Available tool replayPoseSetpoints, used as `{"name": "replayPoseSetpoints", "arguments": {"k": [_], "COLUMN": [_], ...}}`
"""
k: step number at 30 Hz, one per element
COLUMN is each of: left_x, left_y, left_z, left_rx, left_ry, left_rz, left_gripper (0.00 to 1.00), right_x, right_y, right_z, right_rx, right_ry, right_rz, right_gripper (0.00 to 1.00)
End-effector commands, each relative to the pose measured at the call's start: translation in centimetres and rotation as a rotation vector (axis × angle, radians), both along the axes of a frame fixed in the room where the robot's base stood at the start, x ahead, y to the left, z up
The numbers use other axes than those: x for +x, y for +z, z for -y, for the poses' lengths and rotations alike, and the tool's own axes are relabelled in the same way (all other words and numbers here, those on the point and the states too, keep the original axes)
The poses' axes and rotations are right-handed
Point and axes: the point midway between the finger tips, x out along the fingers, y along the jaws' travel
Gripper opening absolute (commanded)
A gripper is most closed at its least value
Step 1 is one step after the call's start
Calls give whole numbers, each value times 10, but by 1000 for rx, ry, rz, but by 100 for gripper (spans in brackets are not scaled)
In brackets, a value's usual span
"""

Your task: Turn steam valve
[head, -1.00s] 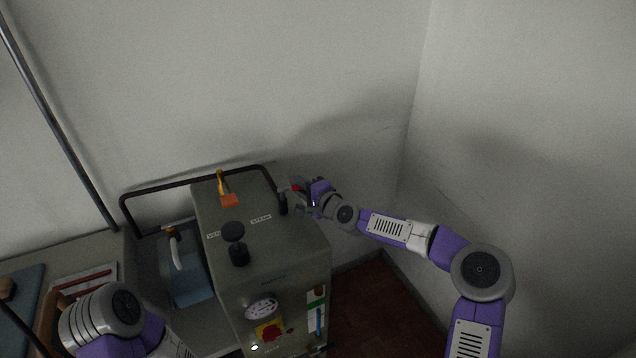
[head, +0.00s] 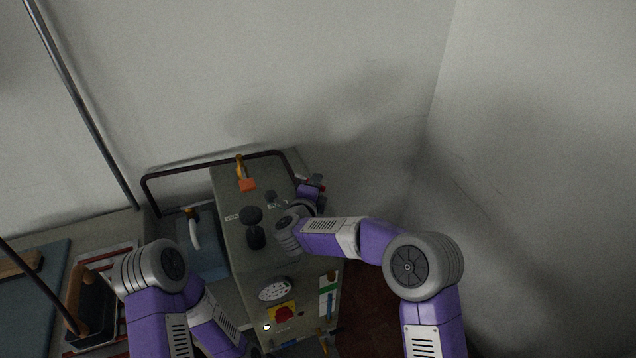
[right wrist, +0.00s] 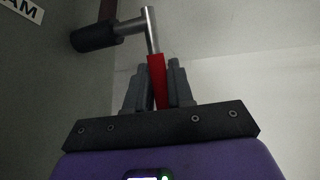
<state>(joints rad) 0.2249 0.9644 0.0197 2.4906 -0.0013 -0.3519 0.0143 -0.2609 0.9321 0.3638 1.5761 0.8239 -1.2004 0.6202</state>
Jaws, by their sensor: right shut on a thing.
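The steam valve shows best in the right wrist view: a dark cylindrical stem (right wrist: 95,37) carries a bare metal rod (right wrist: 150,25) ending in a red grip (right wrist: 157,80). My right gripper (right wrist: 158,67) is shut on the red grip, with a grey finger on each side. In the head view, my right gripper (head: 312,187) is at the far right edge of the grey-green machine's top, with a bit of red beside it. My right wrist partly covers the valve there. My left forearm (head: 220,330) shows at the bottom; its gripper is out of view.
The machine (head: 240,205) has a black knob (head: 252,215), an orange-tagged part (head: 246,184), a gauge (head: 275,289) and a red knob (head: 285,314) on a yellow plate. A dark rail (head: 215,163) runs behind it. Walls stand close behind and right.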

Motion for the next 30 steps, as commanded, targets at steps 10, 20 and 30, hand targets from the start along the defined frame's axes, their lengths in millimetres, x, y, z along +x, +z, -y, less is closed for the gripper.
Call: {"name": "replayPoseSetpoints", "arguments": {"k": [10,20,30], "left_x": [0,0,0], "left_y": [-1,-1,-1], "left_z": [0,0,0], "left_rx": [0,0,0], "left_ry": [0,0,0], "left_rz": [0,0,0], "left_gripper": [0,0,0], "right_x": [-5,-6,-6], "right_y": [1,1,1], "right_z": [-6,-7,-6], "right_rx": [1,0,2], "right_ry": [-134,-156,-155], "right_rz": [3,2,2], "right_gripper": [0,0,42]}}
